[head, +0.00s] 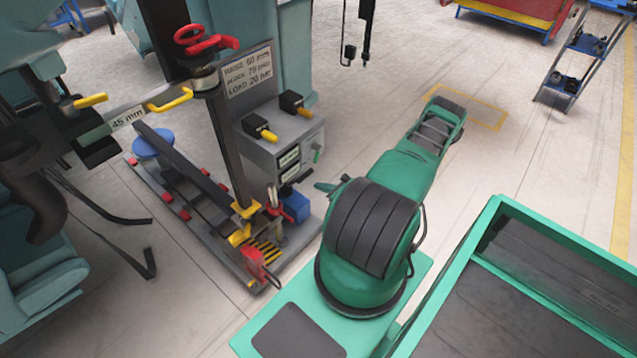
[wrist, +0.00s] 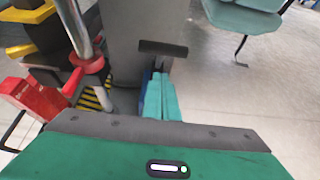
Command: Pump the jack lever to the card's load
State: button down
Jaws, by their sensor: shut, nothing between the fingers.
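The jack area at the rail's near end holds a blue block (head: 296,205), red parts and a yellow bracket (head: 246,209). In the wrist view a grey metal rod (wrist: 78,28) with a red collar (wrist: 88,65) stands left of my gripper; I cannot tell whether it is the jack lever. My gripper's teal fingers (wrist: 161,97) are together and empty, apart from the rod. In the head view my arm largely hides the gripper.
A red box (head: 254,262) with a black handle stands at the rail's near end. A grey console (head: 283,135) has two yellow-handled black knobs and small unreadable displays. A "45 mm" tag (head: 128,117) hangs left. Clear floor (head: 390,60) lies beyond my arm.

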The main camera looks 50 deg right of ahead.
jog(key=r+v, duration=0.1)
jog(key=v, duration=0.7)
jog(key=c, duration=2.2)
grip_release()
jog(key=shift+s+r, duration=0.2)
jog(key=o, duration=2.2)
jog(key=w+f+m, duration=0.1)
jog(key=w, duration=0.3)
jog(key=w+f+h, duration=0.1)
jog(key=w+f, duration=0.1)
jog(key=w, duration=0.2)
jog(key=w+a+f+m+t, duration=0.1)
jog(key=w, duration=0.2)
jog(key=shift+w+f+m, duration=0.25)
jog(key=shift+w+m, duration=0.05)
jog(key=shift+w, duration=0.1)
jog(key=x, duration=1)
jog(key=shift+w+d+f, duration=0.1)
jog(key=shift+w+f, duration=0.05)
jog(key=shift+w, duration=0.25)
jog(key=shift+c, duration=0.4)
